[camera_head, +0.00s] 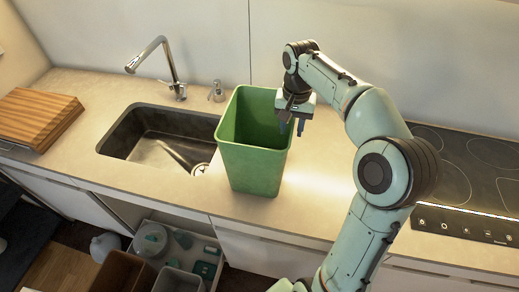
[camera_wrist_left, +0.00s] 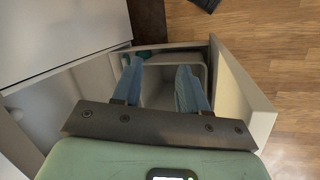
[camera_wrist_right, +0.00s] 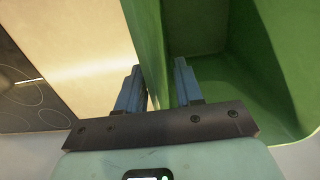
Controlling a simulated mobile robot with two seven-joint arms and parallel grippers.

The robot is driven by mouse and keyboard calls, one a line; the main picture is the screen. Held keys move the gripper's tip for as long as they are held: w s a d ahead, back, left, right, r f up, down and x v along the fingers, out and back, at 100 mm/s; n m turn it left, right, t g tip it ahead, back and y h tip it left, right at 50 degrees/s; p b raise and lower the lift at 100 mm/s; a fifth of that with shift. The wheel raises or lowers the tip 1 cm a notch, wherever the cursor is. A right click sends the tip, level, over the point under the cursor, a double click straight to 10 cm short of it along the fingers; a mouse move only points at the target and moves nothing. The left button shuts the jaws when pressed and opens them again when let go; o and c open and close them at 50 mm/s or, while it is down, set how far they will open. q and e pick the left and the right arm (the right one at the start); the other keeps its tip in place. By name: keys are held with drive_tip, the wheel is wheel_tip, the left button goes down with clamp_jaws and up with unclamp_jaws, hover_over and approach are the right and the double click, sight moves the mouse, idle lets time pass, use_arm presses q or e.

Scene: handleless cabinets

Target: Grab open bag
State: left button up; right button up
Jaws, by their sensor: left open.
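I see no clear bag in any view. A tall green open-topped bin (camera_head: 255,165) stands upright on the counter, right of the sink. My right gripper (camera_head: 291,127) points down at the bin's right rim. In the right wrist view its fingers (camera_wrist_right: 157,82) are apart, with the green bin wall (camera_wrist_right: 150,35) between them, one finger inside and one outside. My left gripper (camera_wrist_left: 160,85) is open and empty above an open drawer (camera_wrist_left: 238,90); it is not clearly visible in the head view.
A sink (camera_head: 160,138), faucet (camera_head: 162,65), wooden board (camera_head: 38,117) and cooktop (camera_head: 470,165) are on the counter.

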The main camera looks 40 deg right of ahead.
clamp_jaws()
drive_tip(key=shift+s, duration=0.1)
